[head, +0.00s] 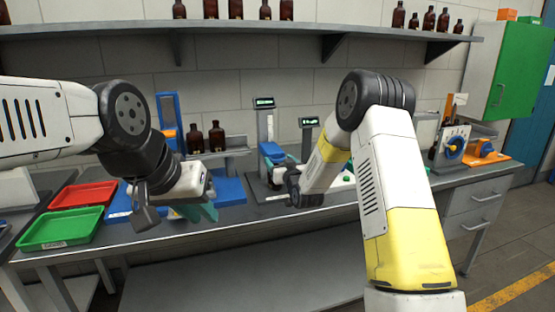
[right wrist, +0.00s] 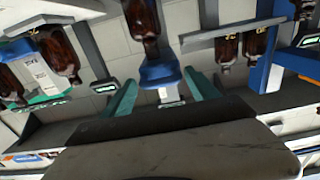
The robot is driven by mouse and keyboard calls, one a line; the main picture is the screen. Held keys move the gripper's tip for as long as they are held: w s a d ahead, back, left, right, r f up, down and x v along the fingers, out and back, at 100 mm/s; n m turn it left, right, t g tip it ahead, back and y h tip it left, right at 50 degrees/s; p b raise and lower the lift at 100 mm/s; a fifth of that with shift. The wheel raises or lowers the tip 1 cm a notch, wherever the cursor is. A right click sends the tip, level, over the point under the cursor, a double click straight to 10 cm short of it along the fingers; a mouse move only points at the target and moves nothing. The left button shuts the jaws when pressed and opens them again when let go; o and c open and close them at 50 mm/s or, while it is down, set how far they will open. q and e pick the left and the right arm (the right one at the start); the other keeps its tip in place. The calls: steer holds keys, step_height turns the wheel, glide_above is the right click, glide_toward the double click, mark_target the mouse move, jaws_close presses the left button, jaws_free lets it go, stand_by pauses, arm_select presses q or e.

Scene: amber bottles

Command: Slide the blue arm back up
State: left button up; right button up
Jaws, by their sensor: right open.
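The blue arm (head: 272,152) sits on an upright grey stand (head: 265,125) with a small display on top, near the middle of the bench. In the right wrist view, which looks upside down, the blue arm (right wrist: 160,72) shows between the two teal fingers of my right gripper (right wrist: 162,80). The fingers are apart, and I cannot tell whether they touch it. An amber bottle (right wrist: 143,20) shows close to the blue arm there. In the head view the right gripper's fingers are mostly hidden. My left gripper (head: 203,212) hangs over the bench's front left; its fingers overlap in this view.
A red tray (head: 84,195) and a green tray (head: 60,228) lie at the bench's left. A second display stand (head: 309,122) is right of the blue arm. A bottle shelf (head: 250,28) runs above.

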mark_target(273, 153)
steer(key=shift+x, duration=1.95)
